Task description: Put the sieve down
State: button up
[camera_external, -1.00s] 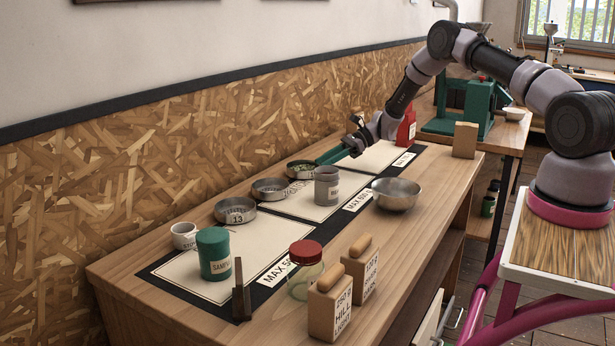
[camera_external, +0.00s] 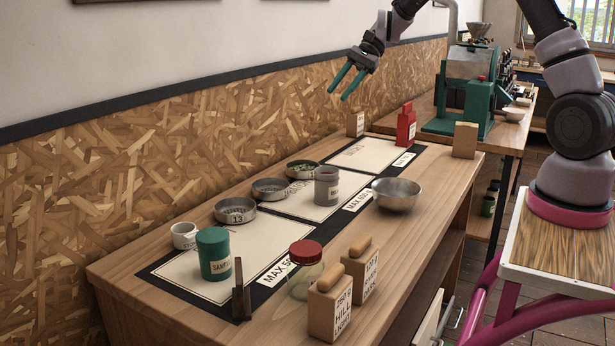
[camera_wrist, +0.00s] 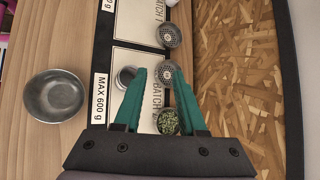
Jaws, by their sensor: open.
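Three round metal sieves stand in a row along the wall side of the table. The far sieve (camera_external: 302,168) holds green beans and rests on the work surface; in the wrist view it (camera_wrist: 168,122) shows between my fingers, below them. The middle sieve (camera_external: 269,189) and the near sieve (camera_external: 235,210), marked 13, look empty. My gripper (camera_external: 340,94) has green fingers, spread apart with nothing between them. It hangs in the air well above the far end of the table, clear of all the sieves.
A grey cup (camera_external: 327,186) stands close to the bean-filled sieve, and a metal bowl (camera_external: 397,194) sits right of it. A red bottle (camera_external: 406,126) and a tan block (camera_external: 355,124) stand at the far end. The far pale panel (camera_external: 362,154) is bare.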

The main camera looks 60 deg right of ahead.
jog(key=s+a+r+n+h, duration=0.25)
jog(key=s+a+r, duration=0.25)
jog(key=s+r, duration=0.25)
jog(key=s+a+r+n+h, duration=0.1)
jog(key=s+a+r+n, duration=0.4)
jog(key=s, duration=0.3)
jog(key=s+a+r+n+t+h, duration=0.1)
jog(key=s+n, duration=0.1)
jog(key=s, duration=0.7)
jog(key=s+a+r+n+t+h, duration=0.1)
jog(key=s+a+r+n+t, duration=0.1)
jog(key=s, duration=0.8)
jog(key=shift+a+n, duration=0.25)
jog(key=shift+n, duration=0.5)
